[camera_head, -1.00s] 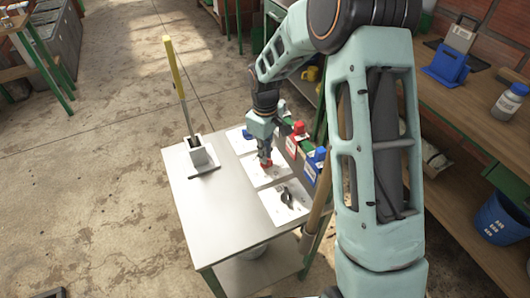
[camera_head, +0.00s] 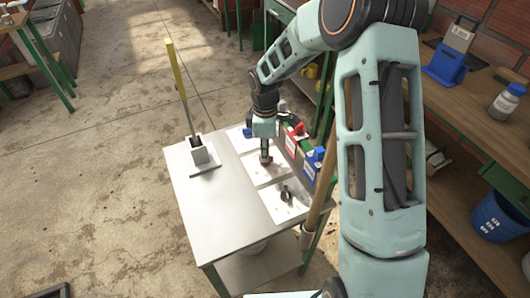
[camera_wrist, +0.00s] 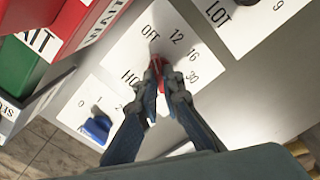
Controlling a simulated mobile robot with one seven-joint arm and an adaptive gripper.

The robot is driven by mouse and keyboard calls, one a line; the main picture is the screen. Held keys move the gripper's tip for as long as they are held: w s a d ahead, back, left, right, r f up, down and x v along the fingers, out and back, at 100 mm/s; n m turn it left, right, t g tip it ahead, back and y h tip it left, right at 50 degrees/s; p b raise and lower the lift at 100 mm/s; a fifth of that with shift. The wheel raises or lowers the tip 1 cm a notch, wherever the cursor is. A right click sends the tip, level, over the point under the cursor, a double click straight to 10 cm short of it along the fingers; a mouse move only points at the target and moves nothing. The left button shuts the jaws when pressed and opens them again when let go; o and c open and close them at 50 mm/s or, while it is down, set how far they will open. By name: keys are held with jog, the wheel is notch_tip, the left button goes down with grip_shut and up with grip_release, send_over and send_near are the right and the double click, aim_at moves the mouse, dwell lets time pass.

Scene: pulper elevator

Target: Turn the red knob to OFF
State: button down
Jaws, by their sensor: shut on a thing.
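The red knob (camera_wrist: 159,66) sits on a white plate (camera_wrist: 125,50) marked OFF, 12, 16 and further labels partly covered by my fingers. My gripper (camera_wrist: 157,72) is shut on the red knob, seen from above in the wrist view. Red shows between the fingers; the knob's exact pointing is hard to tell. OFF is just above and left of the fingertips. In the head view my gripper (camera_head: 266,158) points down onto the middle plate (camera_head: 262,176), and only a little red shows at its tip.
A blue knob (camera_wrist: 96,128) is on the neighbouring plate. A dark knob (camera_head: 286,194) is on the near plate. Red and blue topped boxes (camera_head: 297,130) line the table's right edge. A holder with a yellow stick (camera_head: 176,70) stands at left. The table's front left (camera_head: 215,220) is bare.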

dwell(0.3)
jog(key=c, duration=2.1)
grip_release()
notch_tip(320, 180, up, 12)
